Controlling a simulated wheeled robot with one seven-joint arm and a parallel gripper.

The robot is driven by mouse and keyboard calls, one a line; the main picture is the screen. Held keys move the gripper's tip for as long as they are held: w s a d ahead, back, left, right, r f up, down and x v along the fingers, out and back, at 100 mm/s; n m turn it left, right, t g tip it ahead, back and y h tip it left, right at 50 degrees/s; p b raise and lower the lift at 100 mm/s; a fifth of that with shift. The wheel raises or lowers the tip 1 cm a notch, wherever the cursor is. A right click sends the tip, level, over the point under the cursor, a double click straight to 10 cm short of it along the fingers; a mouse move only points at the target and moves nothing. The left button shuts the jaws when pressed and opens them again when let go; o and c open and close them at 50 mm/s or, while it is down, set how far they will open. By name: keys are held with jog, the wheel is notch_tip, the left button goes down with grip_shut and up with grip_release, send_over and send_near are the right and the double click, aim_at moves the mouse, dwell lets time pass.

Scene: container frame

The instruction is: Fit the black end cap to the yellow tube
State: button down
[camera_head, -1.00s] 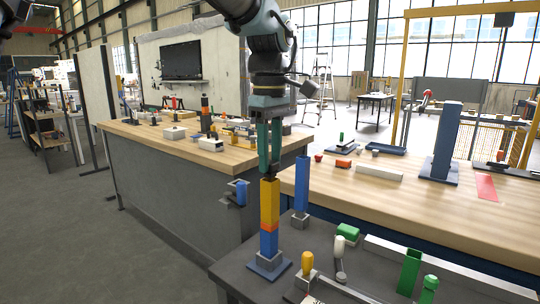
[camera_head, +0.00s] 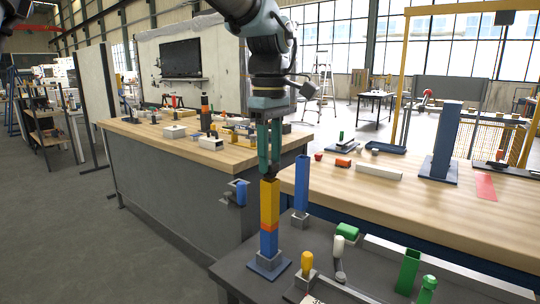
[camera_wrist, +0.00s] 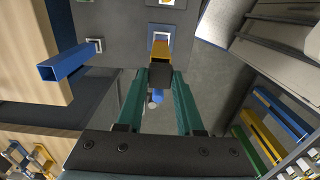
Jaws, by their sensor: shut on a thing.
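The yellow tube (camera_head: 269,203) stands upright on the dark bench, with an orange band and a blue lower section beneath it, in a grey holder on a blue base plate. My gripper (camera_head: 269,168) points straight down over its top, its green fingers shut on the black end cap (camera_head: 269,177). The cap is in line with the tube's upper end; I cannot tell whether it is seated or just above. In the wrist view the black end cap (camera_wrist: 158,78) sits between the fingertips (camera_wrist: 160,84), with the yellow tube (camera_wrist: 160,48) just beyond it.
A blue square tube (camera_head: 302,185) stands upright close to the right. A yellow peg (camera_head: 307,262), a green square tube (camera_head: 408,272) and a green-topped part (camera_head: 347,232) are also on the bench. A wooden table (camera_head: 400,200) lies behind.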

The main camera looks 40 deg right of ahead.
jog(key=shift+f+b, duration=0.3)
jog(key=shift+f, duration=0.45)
dwell(0.8)
jog(key=shift+c, duration=2.3)
grip_release()
jog(key=shift+o, duration=0.2)
jog(key=o, duration=0.4)
jog(key=shift+r+p, duration=3.35)
jog(key=shift+r, duration=0.2)
